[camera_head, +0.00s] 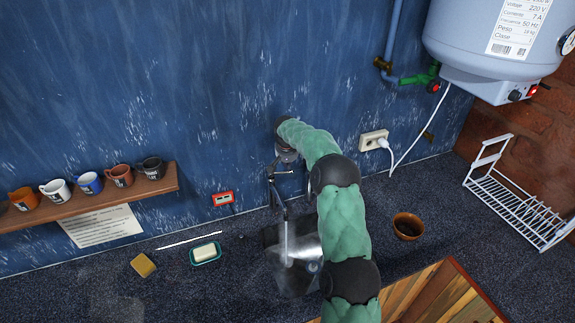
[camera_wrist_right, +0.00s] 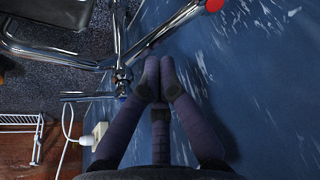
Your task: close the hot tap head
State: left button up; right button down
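The chrome tap (camera_head: 281,195) stands at the wall over the metal sink (camera_head: 292,277), and a pale stream of water falls from it. In the wrist view the chrome tap body (camera_wrist_right: 118,50) lies left of my fingers. A part with a red end (camera_wrist_right: 213,5), seemingly the hot tap head, is at the top, cut by the frame. A lever (camera_wrist_right: 80,97) near a small blue mark is at the lower left. My right gripper (camera_head: 286,155) is above the tap at the wall. Its fingertips (camera_wrist_right: 159,72) are together, nothing visible between them, and apart from the red end. My left gripper is out of view.
A socket with a white plug (camera_head: 373,140) is on the wall to the right. A brown bowl (camera_head: 408,225) and a white dish rack (camera_head: 517,207) are right of the sink. A soap dish (camera_head: 205,262) and sponge (camera_head: 143,265) lie left. A mug shelf (camera_head: 100,196) is further left.

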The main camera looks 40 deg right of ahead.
jog(key=shift+s+a+m+b, duration=0.15)
jog(key=shift+s+m+b, duration=0.1)
jog(key=shift+m+b, duration=0.25)
jog(key=shift+s+a+f+m+g+h+b, duration=0.1)
jog(key=shift+s+a+m+g+h+b, duration=0.3)
jog(key=shift+m+b, duration=0.55)
jog(key=a+m+g, duration=0.1)
jog(key=m, duration=0.1)
jog(key=s+a+m+g+b, duration=0.1)
jog(key=a+m, duration=0.1)
jog(key=m, duration=0.1)
jog(key=s+a+m+b, duration=0.1)
jog(key=m, duration=0.2)
jog(key=shift+s+a+m+g, duration=0.15)
jog(key=shift+a+m+g, duration=0.1)
jog(key=shift+a+g, duration=0.15)
jog(key=shift+a, duration=0.1)
